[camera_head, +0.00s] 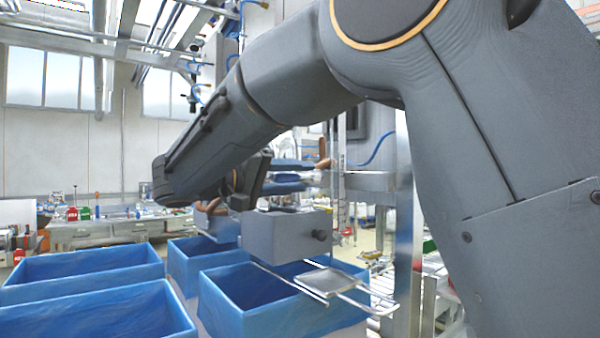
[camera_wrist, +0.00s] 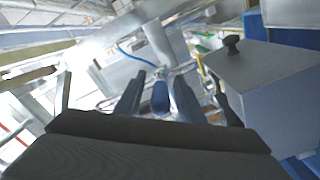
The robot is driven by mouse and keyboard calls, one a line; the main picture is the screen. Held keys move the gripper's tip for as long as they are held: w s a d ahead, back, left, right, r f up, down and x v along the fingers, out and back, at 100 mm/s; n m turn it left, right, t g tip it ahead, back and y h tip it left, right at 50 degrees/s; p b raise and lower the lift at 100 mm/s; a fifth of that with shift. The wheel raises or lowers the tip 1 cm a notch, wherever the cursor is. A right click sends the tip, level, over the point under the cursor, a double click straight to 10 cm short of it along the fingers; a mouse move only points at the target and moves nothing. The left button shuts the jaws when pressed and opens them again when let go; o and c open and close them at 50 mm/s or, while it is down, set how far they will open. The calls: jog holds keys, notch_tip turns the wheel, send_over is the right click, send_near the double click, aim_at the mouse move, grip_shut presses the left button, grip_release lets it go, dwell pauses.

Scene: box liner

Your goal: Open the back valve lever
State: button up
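My gripper (camera_head: 308,175) points to the right in the head view, with two blue-grey fingers spread apart. In the wrist view the gripper (camera_wrist: 158,80) shows its fingers apart, and a short blue part (camera_wrist: 160,98) shows between them; I cannot tell what it is. A brown lever-like handle (camera_head: 324,163) shows just beyond the fingertips in the head view. Another brown handle (camera_head: 211,206) is lower left, partly behind my arm. A brownish bar (camera_wrist: 28,81) is at the left of the wrist view. Which is the back valve lever is unclear. I see no lever clearly held.
A grey box with a dark knob (camera_head: 285,235) is below my gripper; it also shows in the wrist view (camera_wrist: 265,85). Blue-lined boxes (camera_head: 235,315) stand below. A metal tray (camera_head: 327,281) sticks out beside the box. A metal post (camera_head: 404,215) stands to the right.

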jog(key=shift+w+d, duration=0.2)
jog(key=shift+d, duration=0.1)
grip_shut()
